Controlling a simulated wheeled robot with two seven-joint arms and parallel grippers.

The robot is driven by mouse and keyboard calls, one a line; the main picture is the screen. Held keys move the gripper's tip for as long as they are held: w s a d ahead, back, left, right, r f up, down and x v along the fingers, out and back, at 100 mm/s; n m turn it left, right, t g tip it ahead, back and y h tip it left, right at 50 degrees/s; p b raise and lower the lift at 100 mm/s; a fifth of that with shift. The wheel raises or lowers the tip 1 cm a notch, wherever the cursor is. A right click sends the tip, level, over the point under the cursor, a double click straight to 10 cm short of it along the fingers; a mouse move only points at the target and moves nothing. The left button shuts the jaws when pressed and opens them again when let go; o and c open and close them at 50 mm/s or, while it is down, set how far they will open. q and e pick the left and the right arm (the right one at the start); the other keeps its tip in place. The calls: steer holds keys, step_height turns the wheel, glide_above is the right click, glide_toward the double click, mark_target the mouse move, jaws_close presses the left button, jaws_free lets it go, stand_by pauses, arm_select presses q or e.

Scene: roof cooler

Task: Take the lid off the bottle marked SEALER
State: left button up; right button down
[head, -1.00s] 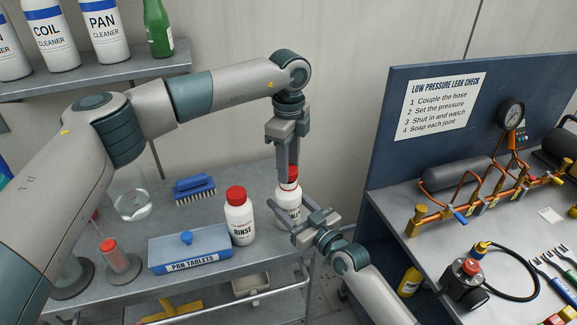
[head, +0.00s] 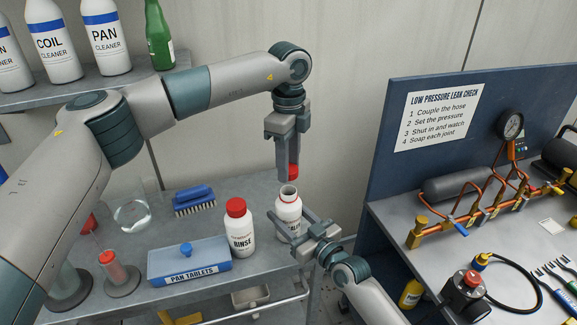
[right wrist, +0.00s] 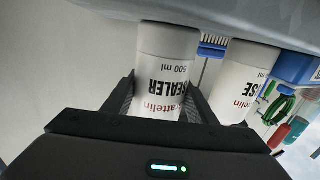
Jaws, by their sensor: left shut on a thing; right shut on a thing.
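The SEALER bottle (head: 288,208) is white and stands upright on the grey bench, its open neck showing in the head view. My right gripper (head: 291,232) is shut around its body; in the right wrist view the label SEALER (right wrist: 165,85) shows upside down between the fingers. The red lid (head: 294,171) is in my left gripper (head: 289,168), just above the open neck and apart from it. My left gripper points straight down and is shut on the lid.
The RINSE bottle (head: 238,228) with its red lid stands close to the left of the SEALER bottle. A blue PAN TABLETS box (head: 189,260) and a blue brush (head: 194,199) are on the bench (head: 160,236). A blue-backed workbench (head: 378,210) with a gauge manifold is at the right.

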steer(key=c, duration=0.7)
jaws_free()
steer(key=shift+o, duration=0.2)
arm_select(q)
step_height(320, 180, down, 2)
steer(key=shift+b, duration=1)
arm_select(e)
steer(key=v, duration=1)
steer(key=shift+s+d+f, duration=0.1)
steer(key=shift+s+d, duration=0.05)
steer(key=shift+d, duration=0.05)
arm_select(q)
steer(key=shift+f, duration=0.1)
arm_select(e)
steer(key=shift+s+d, duration=0.4)
steer(key=shift+s, duration=0.2)
